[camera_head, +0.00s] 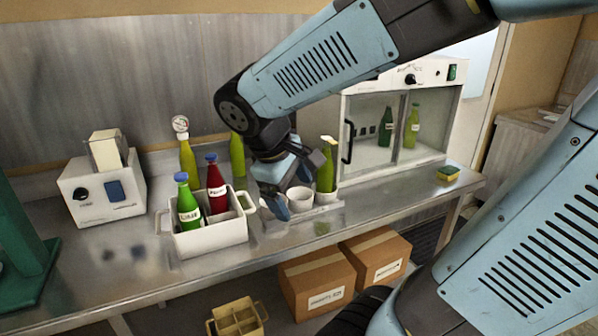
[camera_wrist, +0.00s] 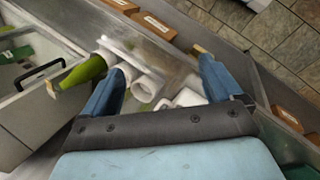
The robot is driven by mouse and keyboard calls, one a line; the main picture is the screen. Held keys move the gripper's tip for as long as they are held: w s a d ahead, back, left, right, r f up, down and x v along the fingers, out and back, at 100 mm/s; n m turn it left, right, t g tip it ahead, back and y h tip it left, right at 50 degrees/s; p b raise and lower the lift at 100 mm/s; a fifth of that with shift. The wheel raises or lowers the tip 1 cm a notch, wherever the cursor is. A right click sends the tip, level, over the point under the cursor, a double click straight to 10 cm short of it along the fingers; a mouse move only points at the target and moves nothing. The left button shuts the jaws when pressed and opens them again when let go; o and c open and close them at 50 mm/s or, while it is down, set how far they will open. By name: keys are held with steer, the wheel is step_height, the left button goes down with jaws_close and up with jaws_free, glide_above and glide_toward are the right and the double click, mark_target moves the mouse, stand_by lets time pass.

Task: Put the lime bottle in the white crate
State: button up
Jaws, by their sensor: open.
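My gripper (camera_head: 286,203) is to the right of the crate, apart from both bottles, low by some white cups. In the wrist view my gripper (camera_wrist: 163,65) has its two fingers wide apart, with nothing held between them. The crate's floor is hidden by its walls.
A white cup (camera_head: 300,197) and a green bottle (camera_head: 326,170) in a holder stand right of my gripper; the bottle also shows in the wrist view (camera_wrist: 86,72). A glass-fronted cabinet (camera_head: 400,120), a yellow sponge (camera_head: 448,173) and a white device (camera_head: 103,190) share the bench.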

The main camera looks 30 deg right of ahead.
steer(key=s+r+m+t+y, duration=0.3)
steer(key=r+m+t+y, duration=0.1)
steer(key=r+m, duration=0.1)
steer(key=shift+s+r+m, duration=0.2)
steer(key=shift+r+m, duration=0.15)
steer(key=shift+m, duration=0.45)
steer(key=shift+a, duration=0.1)
stand_by(0.5)
